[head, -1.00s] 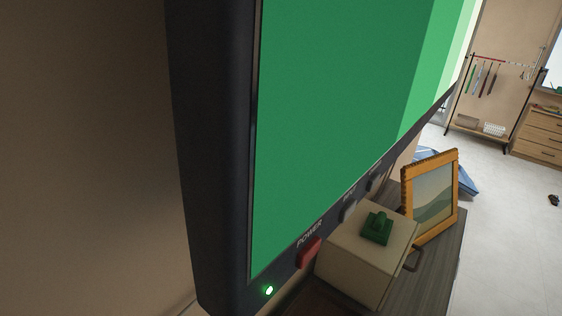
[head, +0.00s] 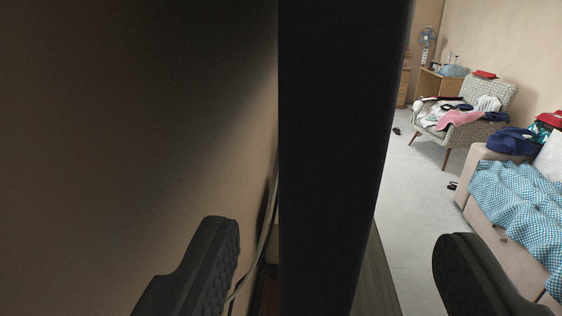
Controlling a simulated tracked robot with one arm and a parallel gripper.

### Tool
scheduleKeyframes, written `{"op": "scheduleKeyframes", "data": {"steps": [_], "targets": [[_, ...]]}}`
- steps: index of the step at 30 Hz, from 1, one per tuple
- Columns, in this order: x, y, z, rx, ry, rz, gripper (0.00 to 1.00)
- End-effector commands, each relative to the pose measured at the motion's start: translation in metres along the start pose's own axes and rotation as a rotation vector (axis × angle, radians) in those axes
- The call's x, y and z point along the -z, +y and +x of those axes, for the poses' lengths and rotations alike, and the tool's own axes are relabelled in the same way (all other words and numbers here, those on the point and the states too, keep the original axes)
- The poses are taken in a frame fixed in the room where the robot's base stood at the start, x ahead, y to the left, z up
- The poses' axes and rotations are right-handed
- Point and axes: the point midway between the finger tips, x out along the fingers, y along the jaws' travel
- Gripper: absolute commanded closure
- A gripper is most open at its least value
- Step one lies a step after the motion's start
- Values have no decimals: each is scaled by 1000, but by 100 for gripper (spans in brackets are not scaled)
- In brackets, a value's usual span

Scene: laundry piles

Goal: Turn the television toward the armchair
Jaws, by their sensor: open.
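The television (head: 335,150) shows as a tall dark edge up close, running from top to bottom of the view; its screen is not visible from here. My gripper (head: 335,262) is open, with one dark finger on the wall side and the other on the room side of the television's edge. I cannot tell whether either finger touches it. The armchair (head: 462,115), patterned in light grey with wooden legs, stands at the far right with clothes piled on it.
A brown wall (head: 120,120) is close on the left, with a pale cable (head: 264,240) hanging behind the television. A sofa (head: 480,180) with a blue checked cloth (head: 520,205) is at the right. Bare floor (head: 410,215) lies between. A fan (head: 427,40) stands far back.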

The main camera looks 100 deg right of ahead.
Motion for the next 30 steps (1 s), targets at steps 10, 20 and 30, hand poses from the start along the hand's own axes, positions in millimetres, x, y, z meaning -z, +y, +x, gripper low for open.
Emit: {"op": "scheduleKeyframes", "data": {"steps": [10, 20, 30], "targets": [[2, -1, 19, 32, 2, 2, 40], [0, -4, 53, 37, 0, 0, 40], [0, -4, 53, 38, 0, 0, 71]]}}
